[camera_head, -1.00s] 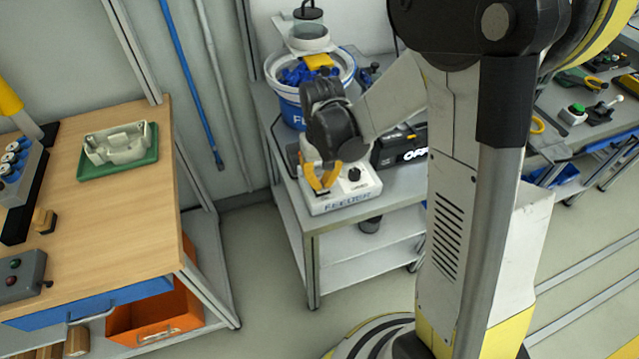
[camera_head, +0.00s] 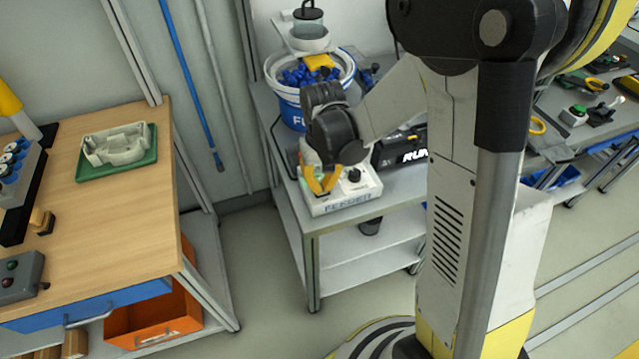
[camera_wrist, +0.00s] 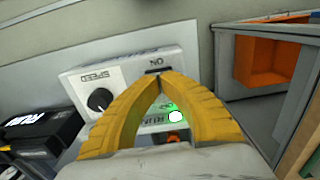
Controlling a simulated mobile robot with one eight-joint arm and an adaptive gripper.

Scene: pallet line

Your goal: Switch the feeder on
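The feeder's control box (camera_head: 345,195) is white, with FEEDER lettered on its front, and sits on a grey bench. It also fills the middle of the wrist view (camera_wrist: 125,70). It has a black SPEED knob (camera_wrist: 100,100), an ON mark with a dark switch part (camera_wrist: 158,71) below it, and a lit green RUN lamp (camera_wrist: 175,116). My gripper (camera_wrist: 160,77) has its yellow fingertips together, with nothing seen between them. The tips are at the dark switch part and partly hide it; contact cannot be told. In the head view my gripper (camera_head: 323,190) is over the box's left part.
A black display (camera_head: 412,156) beside the box reads RUN, partly hidden by my arm. A bucket of blue parts (camera_head: 288,105) stands behind. A wooden table (camera_head: 130,220) with a green tray (camera_head: 118,168) is at left. Open floor lies between table and bench.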

